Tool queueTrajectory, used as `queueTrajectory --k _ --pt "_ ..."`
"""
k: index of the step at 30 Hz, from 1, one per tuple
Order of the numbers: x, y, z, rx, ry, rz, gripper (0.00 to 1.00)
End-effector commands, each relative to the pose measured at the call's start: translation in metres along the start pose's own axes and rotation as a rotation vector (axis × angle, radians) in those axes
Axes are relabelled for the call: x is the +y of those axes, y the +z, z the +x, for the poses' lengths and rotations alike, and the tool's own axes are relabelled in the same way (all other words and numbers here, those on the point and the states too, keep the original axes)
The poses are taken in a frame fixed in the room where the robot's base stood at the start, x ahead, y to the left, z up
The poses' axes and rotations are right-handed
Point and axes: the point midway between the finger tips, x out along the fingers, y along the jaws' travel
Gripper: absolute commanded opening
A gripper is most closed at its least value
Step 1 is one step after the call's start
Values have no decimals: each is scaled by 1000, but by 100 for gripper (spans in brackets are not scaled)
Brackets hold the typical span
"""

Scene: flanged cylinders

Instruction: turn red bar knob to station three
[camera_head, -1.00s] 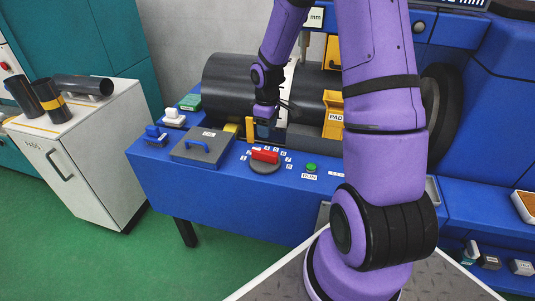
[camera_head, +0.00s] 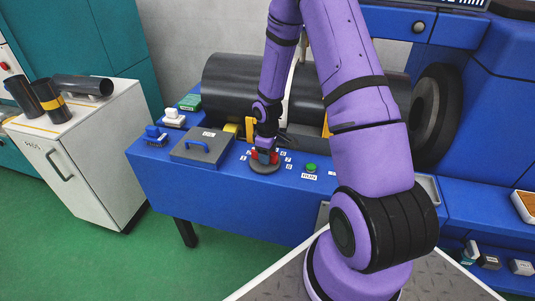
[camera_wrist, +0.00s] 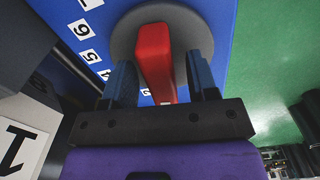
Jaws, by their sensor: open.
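The red bar knob (camera_wrist: 154,58) sits on a round grey base (camera_wrist: 195,35) and fills the upper middle of the wrist view. In the head view the knob's base (camera_head: 266,168) shows on the blue panel, and the red bar is mostly hidden by my gripper (camera_head: 265,155). In the wrist view my gripper (camera_wrist: 162,85) is open, with one blue finger on each side of the red bar and visible gaps between. Station number labels (camera_wrist: 88,30) stand around the dial; some are hidden by the gripper.
A green button (camera_head: 311,167) is right of the knob. A grey lidded box (camera_head: 195,155) with a blue handle is left of it. A large dark cylinder (camera_head: 225,85) lies behind. A white cabinet (camera_head: 95,160) stands at the left.

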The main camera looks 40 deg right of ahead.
Motion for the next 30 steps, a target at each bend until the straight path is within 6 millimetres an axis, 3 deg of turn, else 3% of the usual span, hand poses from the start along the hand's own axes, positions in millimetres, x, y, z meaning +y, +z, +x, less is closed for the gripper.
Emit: queueTrajectory --k 8,12,15,30 --pt "0 0 1 0 0 0 53" --pt "0 0 1 0 0 0 21" --pt "0 0 1 0 0 0 4" --pt "-2 0 1 -1 0 136 4"
